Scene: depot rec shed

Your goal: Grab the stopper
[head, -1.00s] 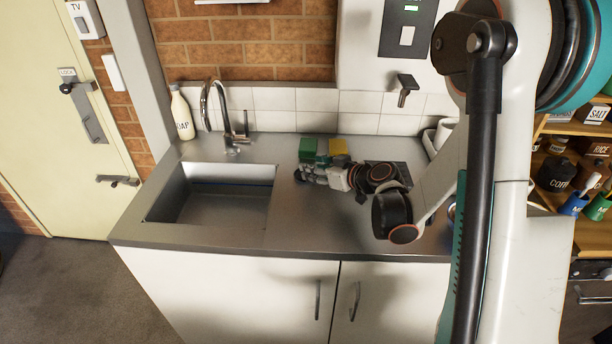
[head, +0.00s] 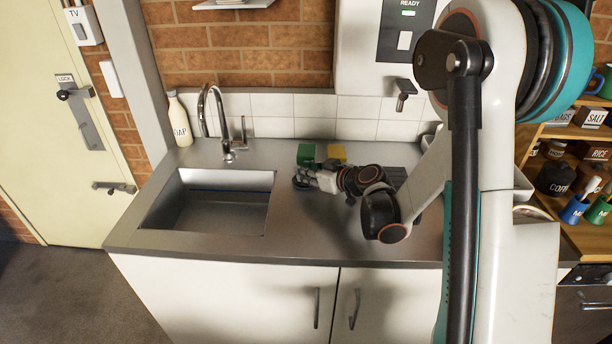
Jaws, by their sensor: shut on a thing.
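The stopper (head: 300,186) looks like a small dark round piece on the counter, right of the sink basin. It is small and partly covered by my gripper, so its shape is hard to make out. My gripper (head: 306,178) reaches in from the right, low over the counter, with its fingers shut on the stopper. I cannot tell whether the stopper touches the counter or is slightly above it.
The sink basin (head: 158,212) is left of my gripper, with a tap (head: 228,148) behind it. Green (head: 306,153) and yellow (head: 337,152) blocks, probably sponges, stand just behind my gripper. A soap bottle (head: 179,122) stands at the back left. The front counter is clear.

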